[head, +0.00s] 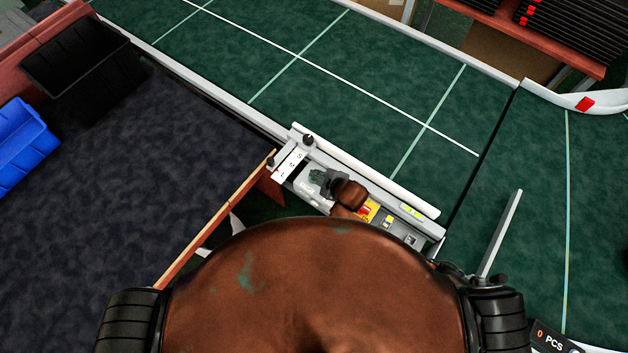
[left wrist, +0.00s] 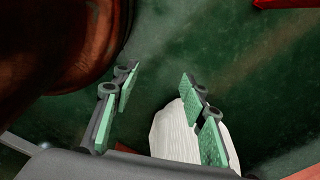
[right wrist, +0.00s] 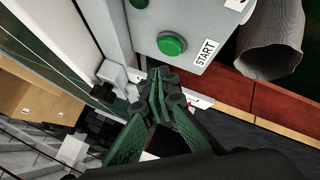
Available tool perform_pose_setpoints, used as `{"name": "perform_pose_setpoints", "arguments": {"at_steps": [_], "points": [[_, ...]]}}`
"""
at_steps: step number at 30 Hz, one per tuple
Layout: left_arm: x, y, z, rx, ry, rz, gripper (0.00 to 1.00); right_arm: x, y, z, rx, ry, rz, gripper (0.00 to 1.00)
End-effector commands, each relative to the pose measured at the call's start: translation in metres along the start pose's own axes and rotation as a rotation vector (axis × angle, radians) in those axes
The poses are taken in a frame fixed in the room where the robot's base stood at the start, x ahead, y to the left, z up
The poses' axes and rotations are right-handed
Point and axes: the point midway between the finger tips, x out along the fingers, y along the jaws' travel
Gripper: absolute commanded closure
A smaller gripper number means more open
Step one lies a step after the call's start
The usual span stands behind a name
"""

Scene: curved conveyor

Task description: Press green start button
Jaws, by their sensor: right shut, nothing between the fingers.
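The green start button (right wrist: 171,44) sits on a light grey panel in the right wrist view, with a white START label (right wrist: 206,53) beside it. My right gripper (right wrist: 163,76) is shut and empty, its fingertips just below the button in that view; I cannot tell whether they touch the panel. In the head view the right gripper (head: 322,179) is over the left part of the grey control box (head: 426,228), and the green button cannot be made out there. My left gripper (left wrist: 158,82) is open in the left wrist view, away from the button.
The green conveyor belt (head: 340,85) runs behind the control box, with a pale rail along its edge. A black bin (head: 85,60) and a blue bin (head: 22,145) are at the left. A white object (left wrist: 175,135) shows behind the left gripper's fingers.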

Motion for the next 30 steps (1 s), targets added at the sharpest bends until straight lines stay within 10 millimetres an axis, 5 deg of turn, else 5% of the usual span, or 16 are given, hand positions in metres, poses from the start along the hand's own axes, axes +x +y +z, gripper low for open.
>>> {"name": "perform_pose_setpoints", "arguments": {"at_steps": [1,4,18,30], "points": [[0.002,0.002,0.022,-0.005,-0.028,0.002,0.6,0.005,-0.001,0.002,0.0,0.001,0.002,1.0],[0.003,0.003,0.041,-0.008,-0.052,0.003,0.6,0.009,-0.003,0.005,0.0,0.001,0.001,1.0],[0.005,-0.002,-0.014,0.004,0.018,-0.002,0.6,0.009,-0.004,0.005,0.0,0.002,0.002,1.0],[0.004,0.0,0.017,-0.002,-0.022,-0.001,0.6,0.009,-0.004,0.005,0.0,0.002,0.002,1.0]]}}
